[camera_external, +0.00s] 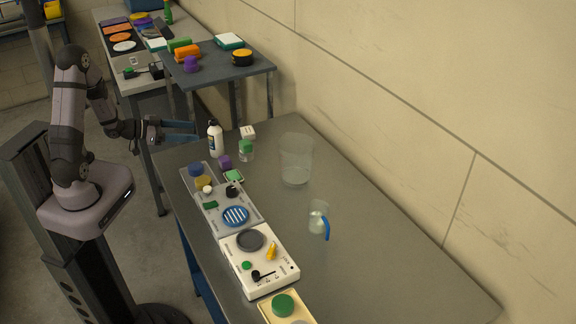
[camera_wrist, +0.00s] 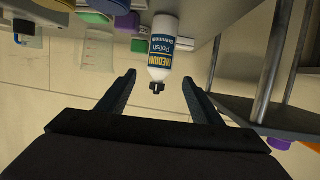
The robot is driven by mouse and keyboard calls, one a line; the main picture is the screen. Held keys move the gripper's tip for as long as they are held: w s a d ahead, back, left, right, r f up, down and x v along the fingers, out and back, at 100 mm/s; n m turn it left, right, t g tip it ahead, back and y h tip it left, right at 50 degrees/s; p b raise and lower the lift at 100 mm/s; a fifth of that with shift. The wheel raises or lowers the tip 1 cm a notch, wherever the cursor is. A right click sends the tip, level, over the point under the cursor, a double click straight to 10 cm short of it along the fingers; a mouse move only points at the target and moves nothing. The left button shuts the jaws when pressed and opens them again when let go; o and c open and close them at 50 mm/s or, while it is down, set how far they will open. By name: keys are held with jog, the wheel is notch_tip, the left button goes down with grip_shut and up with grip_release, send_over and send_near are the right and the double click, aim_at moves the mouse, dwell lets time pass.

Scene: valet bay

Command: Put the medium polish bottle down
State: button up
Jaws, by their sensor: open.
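The medium polish bottle (camera_external: 215,140) is white with a black cap and stands upright near the far left corner of the grey table (camera_external: 380,250). In the wrist view the bottle (camera_wrist: 162,50) appears upside down, with "MEDIUM Polish" on its dark blue label. My gripper (camera_external: 194,131) is open, its two fingers pointing toward the bottle. In the wrist view the fingertips of my gripper (camera_wrist: 159,76) lie either side of the bottle's cap end. A gap shows between each finger and the bottle.
A clear beaker (camera_external: 296,160) and a blue-handled jug (camera_external: 319,217) are farther right. The table's right part is clear.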

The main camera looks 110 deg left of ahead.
jog(key=shift+v, duration=1.05)
